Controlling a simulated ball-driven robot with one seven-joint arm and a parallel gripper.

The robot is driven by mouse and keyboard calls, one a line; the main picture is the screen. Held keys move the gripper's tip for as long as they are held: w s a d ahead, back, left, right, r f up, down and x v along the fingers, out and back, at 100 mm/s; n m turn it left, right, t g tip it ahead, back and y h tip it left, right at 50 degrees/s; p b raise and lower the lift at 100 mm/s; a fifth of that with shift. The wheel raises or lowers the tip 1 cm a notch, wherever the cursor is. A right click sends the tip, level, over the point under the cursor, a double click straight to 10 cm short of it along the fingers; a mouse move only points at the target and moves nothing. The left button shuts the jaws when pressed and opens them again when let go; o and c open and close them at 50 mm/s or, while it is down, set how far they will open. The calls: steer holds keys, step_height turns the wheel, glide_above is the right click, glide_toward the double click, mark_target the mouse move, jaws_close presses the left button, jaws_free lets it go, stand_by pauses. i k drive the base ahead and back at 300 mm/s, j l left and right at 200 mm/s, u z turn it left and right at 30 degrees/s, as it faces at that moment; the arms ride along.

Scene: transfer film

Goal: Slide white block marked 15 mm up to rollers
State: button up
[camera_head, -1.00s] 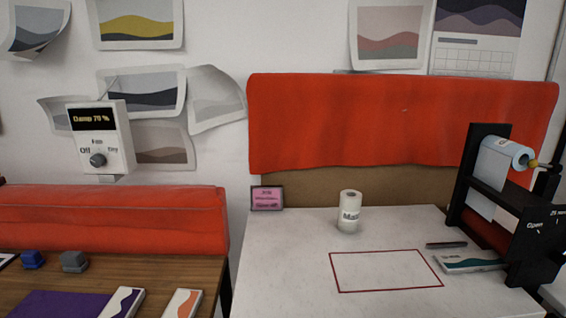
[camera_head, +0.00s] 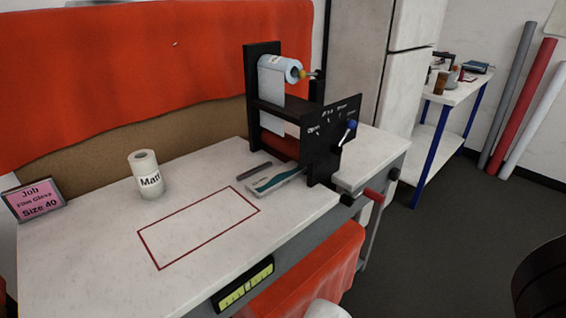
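The black roller stand (camera_head: 332,140) stands at the right end of the white table. It carries a roll of pale blue film (camera_head: 272,78), with the film hanging down inside the frame. A red roller (camera_head: 283,148) shows low in the frame. Its side panel has a lever with a blue knob (camera_head: 350,127) and a scale whose first label reads "Open". No block with a readable 15 mm mark shows. A flat white piece with a teal wave (camera_head: 275,181) lies just in front of the rollers; I cannot tell whether it is marked. My gripper is not in view.
A red outline (camera_head: 163,225) marks an empty area of the white table (camera_head: 90,255). A dark bar (camera_head: 254,171), a roll marked "Mat" (camera_head: 147,178) and a pink job sign reading "Size 40" (camera_head: 38,198) stand or lie around it.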

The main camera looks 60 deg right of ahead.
mark_target(261, 186)
steer(key=z, duration=1)
steer(key=k+j, duration=0.1)
steer(key=j, duration=0.35)
steer(key=k+j+u, duration=0.15)
steer(key=j, duration=0.7)
steer(key=k+u, duration=0.05)
